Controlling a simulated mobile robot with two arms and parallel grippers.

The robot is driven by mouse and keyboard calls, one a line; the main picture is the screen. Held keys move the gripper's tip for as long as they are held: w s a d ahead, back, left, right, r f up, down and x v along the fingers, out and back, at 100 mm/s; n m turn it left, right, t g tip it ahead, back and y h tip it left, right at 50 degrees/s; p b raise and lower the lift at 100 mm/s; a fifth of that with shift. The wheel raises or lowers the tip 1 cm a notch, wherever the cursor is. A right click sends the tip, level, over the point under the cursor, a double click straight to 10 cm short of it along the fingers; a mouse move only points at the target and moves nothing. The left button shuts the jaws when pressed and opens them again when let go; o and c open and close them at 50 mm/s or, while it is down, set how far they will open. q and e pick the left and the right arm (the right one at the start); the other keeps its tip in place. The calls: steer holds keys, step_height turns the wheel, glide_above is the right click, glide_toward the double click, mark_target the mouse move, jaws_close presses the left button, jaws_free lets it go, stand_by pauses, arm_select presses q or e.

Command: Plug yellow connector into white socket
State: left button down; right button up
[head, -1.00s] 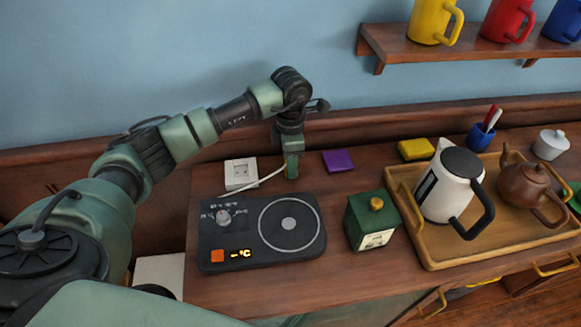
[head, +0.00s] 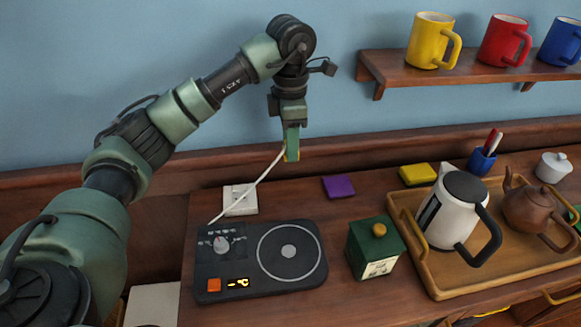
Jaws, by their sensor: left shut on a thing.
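My left gripper (head: 291,157) is shut on the yellow connector (head: 286,158), of which only a thin yellow edge shows beside the fingers. It holds the connector in the air, above the back of the counter. A white cable (head: 258,182) runs from the connector down to the left, passing in front of the white socket. The white socket (head: 246,207) lies on the counter behind the hot plate, below and to the left of my left gripper, apart from it. My right gripper is not in view.
A black hot plate (head: 225,272) is in front of the socket. A purple block (head: 339,187) and a yellow block (head: 417,174) lie to the right. A green canister (head: 372,252) and a wooden tray (head: 430,275) with a white kettle (head: 452,215) stand further right.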

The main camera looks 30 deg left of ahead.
arm_select(q)
step_height(320, 180, up, 5)
steer(key=shift+r, duration=0.1)
steer(key=shift+p, duration=0.35)
